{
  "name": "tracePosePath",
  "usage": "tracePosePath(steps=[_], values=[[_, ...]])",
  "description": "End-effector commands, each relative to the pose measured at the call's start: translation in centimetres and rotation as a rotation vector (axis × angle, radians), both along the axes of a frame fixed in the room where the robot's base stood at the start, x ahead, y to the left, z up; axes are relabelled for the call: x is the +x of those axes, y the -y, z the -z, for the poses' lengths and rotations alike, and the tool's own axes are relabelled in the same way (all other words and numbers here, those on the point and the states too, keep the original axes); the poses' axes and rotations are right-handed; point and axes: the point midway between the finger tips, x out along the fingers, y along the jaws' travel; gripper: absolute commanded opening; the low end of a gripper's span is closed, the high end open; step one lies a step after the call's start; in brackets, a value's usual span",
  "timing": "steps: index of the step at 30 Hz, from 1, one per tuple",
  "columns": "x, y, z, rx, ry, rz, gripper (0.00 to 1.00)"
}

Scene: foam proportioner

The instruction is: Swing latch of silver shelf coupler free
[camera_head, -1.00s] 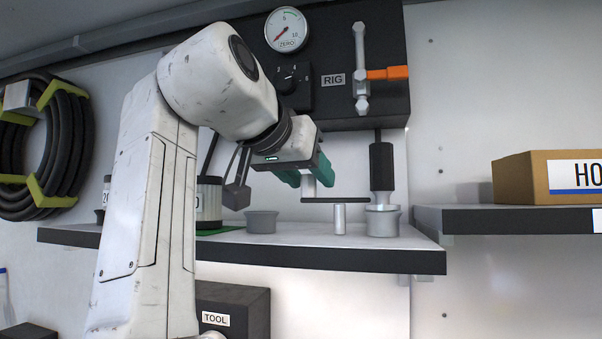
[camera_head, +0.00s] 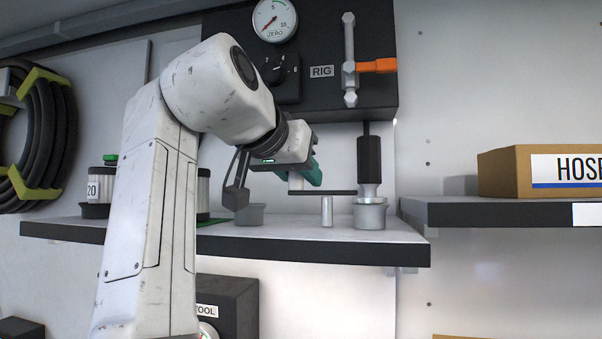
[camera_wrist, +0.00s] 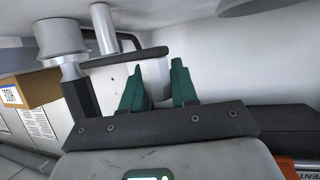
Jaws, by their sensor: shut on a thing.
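The silver coupler (camera_head: 370,214) stands on the shelf below the black rig, with a dark upright hose end (camera_head: 369,158) seated above it. A thin black latch bar (camera_head: 325,192) reaches left from the coupler, with a pale upright handle (camera_head: 296,183) at its far end. In the wrist view the coupler (camera_wrist: 60,38), bar (camera_wrist: 125,58) and handle (camera_wrist: 156,80) show inverted. My gripper (camera_head: 305,174), with green fingers, is shut on the handle. In the wrist view the fingers (camera_wrist: 158,88) stand on either side of it.
A short silver post (camera_head: 327,211) stands on the shelf (camera_head: 340,248) under the bar, left of the coupler. A second grey cup (camera_head: 250,214) is further left. The rig block (camera_head: 330,70) hangs above. A cardboard box (camera_head: 505,172) sits on the right shelf.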

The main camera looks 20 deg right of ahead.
Motion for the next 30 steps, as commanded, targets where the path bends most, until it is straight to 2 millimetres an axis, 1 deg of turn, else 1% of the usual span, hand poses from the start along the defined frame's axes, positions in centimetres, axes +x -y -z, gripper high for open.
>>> tracePosePath(steps=[1, 2, 8, 14, 20, 30], values=[[0.0, 0.0, 0.0, -0.001, 0.001, -0.001, 0.02], [0.0, 0.0, 0.0, -0.001, 0.001, -0.001, 0.0], [0.0, -0.1, 0.0, 0.0, 0.002, -0.011, 0.0], [-0.3, -0.3, 0.1, 0.0, 0.005, -0.074, 0.0], [-0.8, -0.6, 0.1, 0.001, 0.008, -0.212, 0.0], [-2.0, -1.2, 0.0, 0.0, 0.01, -0.528, 0.0]])
